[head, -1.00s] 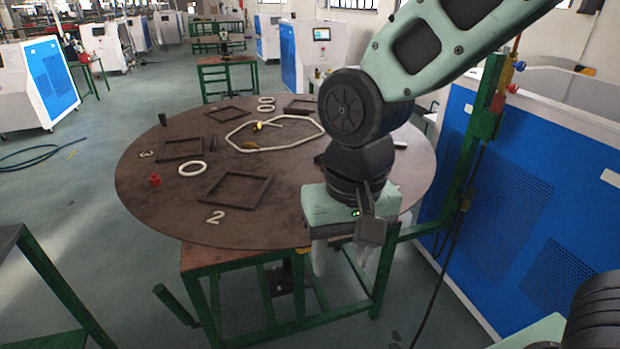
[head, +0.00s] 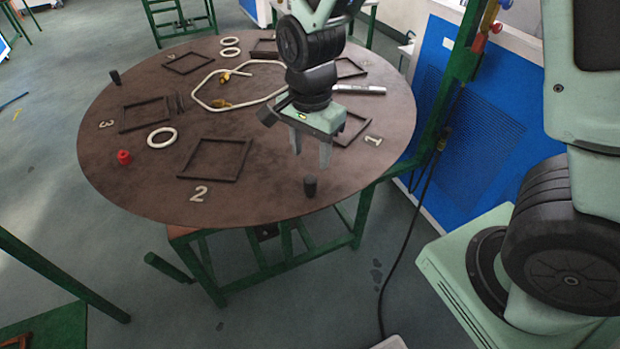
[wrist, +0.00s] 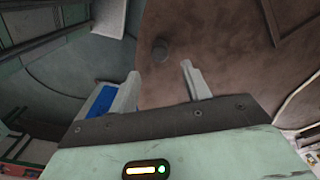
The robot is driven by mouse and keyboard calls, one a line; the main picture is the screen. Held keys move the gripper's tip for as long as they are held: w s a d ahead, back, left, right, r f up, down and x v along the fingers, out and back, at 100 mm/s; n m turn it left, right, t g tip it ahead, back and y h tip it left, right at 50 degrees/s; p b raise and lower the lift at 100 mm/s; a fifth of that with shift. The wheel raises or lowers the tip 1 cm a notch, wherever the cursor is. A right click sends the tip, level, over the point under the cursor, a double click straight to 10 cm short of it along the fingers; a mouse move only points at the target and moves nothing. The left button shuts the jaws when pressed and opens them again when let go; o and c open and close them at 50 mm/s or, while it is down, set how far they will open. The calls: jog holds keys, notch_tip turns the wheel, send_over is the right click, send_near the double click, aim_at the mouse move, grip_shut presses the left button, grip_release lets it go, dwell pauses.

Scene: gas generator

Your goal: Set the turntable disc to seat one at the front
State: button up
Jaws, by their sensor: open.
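The turntable disc (head: 260,190) is a large round brown plate on a green stand. A pale 2 (head: 198,194) lies near its front-left rim, a 3 (head: 106,124) at the left, and a 1 (head: 372,140) at the right. Black square frames (head: 215,160) mark the seats. A short black peg (head: 310,186) stands near the front rim. My gripper (head: 311,158) is open and empty, fingers down, above the disc just behind the peg in the head view. In the wrist view the peg (wrist: 159,50) shows just beyond the gap between my fingertips (wrist: 160,72). No contact is visible.
On the disc are a red knob (head: 124,157), a white ring (head: 162,137), a pale hose loop (head: 235,103) and another black peg (head: 115,77). A green post and blue cabinet (head: 475,120) stand close at the right. Floor is clear in front.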

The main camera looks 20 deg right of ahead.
aim_at(310, 178)
notch_tip(310, 178, down, 10)
jog(key=shift+r+p, duration=0.25)
jog(key=shift+p, duration=0.2)
grip_shut()
